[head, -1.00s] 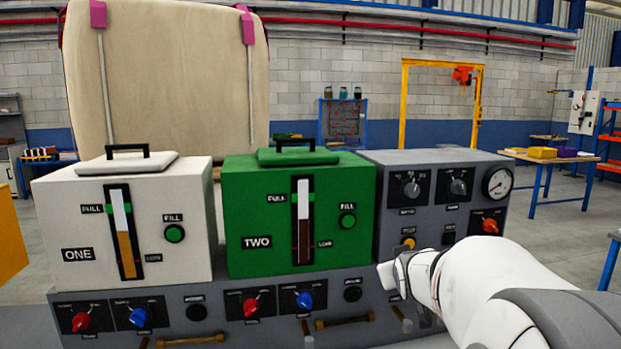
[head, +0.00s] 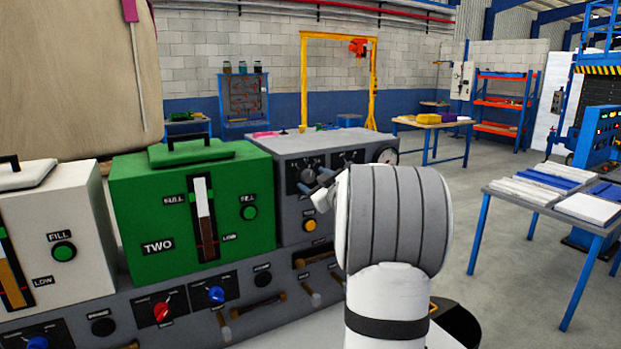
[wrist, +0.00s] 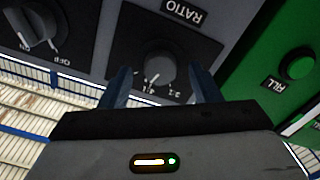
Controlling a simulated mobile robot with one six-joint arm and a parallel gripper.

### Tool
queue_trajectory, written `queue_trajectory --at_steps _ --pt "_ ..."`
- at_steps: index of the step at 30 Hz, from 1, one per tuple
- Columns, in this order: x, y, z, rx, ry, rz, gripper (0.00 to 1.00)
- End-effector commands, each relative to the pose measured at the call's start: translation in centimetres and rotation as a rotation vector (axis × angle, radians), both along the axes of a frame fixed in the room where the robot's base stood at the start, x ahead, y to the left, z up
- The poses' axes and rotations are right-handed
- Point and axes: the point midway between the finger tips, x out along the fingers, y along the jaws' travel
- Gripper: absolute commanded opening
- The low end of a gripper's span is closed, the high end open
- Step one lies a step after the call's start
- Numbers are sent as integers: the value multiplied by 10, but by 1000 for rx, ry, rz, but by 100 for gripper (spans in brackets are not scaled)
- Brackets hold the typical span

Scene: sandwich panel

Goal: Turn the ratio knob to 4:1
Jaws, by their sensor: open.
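The ratio knob (wrist: 160,68) is a round grey knob on a dark plate marked RATIO, which appears upside down in the wrist view. Its white pointer mark seems to point down and slightly left in that view, towards small scale marks too blurred to read surely. In the head view the knob (head: 309,174) sits on the grey box, right of the green box. My gripper (wrist: 159,77) is open, with a finger on each side of the knob. I cannot tell whether the fingers touch it. In the head view my gripper (head: 318,187) is partly hidden by my arm.
A second knob (wrist: 40,25), with an OFF mark, sits beside the ratio plate. The green box (head: 140,210) with its FILL button (head: 250,212) stands close on the other side.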

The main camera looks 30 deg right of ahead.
Motion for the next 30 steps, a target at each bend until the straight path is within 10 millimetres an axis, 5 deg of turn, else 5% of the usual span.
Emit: queue_trajectory --at_steps 13,30 --pt "14 -1 0 0 0 -1 56" --pt "13 -1 0 0 0 -1 13"
